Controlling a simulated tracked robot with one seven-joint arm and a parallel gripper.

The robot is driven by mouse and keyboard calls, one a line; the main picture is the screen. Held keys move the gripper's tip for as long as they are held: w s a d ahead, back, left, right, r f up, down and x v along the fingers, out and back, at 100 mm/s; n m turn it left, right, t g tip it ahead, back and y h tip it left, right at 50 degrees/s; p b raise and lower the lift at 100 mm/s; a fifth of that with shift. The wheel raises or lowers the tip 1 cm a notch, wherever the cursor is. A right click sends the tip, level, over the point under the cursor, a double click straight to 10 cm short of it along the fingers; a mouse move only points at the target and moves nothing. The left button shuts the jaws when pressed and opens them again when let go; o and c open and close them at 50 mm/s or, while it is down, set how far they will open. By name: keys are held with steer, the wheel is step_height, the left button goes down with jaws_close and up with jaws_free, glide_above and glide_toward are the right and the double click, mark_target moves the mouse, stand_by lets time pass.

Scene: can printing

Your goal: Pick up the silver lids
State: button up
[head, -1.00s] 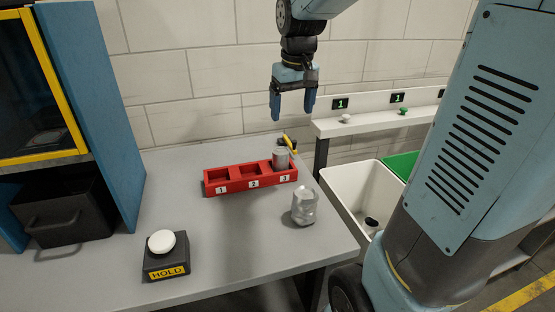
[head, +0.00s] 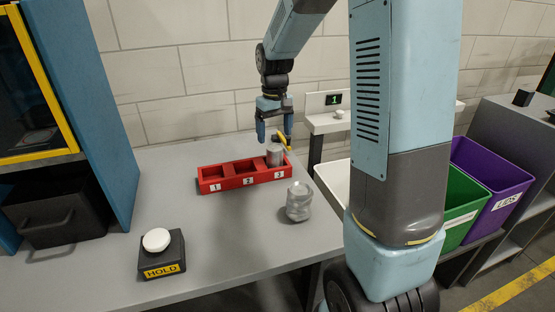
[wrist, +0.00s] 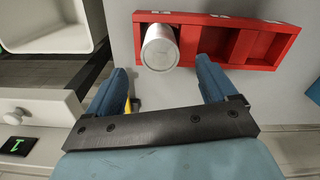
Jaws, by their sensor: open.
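A silver can (head: 274,156) stands in slot 3 of the red tray (head: 208,186). In the wrist view the can (wrist: 160,47) shows a pale silver top, with the tray (wrist: 285,18) around it. A crumpled silver can (head: 299,202) stands on the table in front of the tray. I cannot make out any separate silver lid. My gripper (head: 275,139) is open and empty, pointing down just behind and above slot 3. In the wrist view the can is ahead of and between its fingers (wrist: 161,72), apart from them.
A yellow object (head: 285,142) lies close behind slot 3. A HOLD button (head: 160,252) sits at the table's front left. A purple LIDS bin (head: 490,178) and a green bin (head: 462,205) stand at the right. Slots 1 and 2 look empty.

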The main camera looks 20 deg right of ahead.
mark_target(274, 147)
steer(key=shift+w+f, duration=0.1)
steer(key=shift+f, duration=3.6)
steer(key=c, duration=1.2)
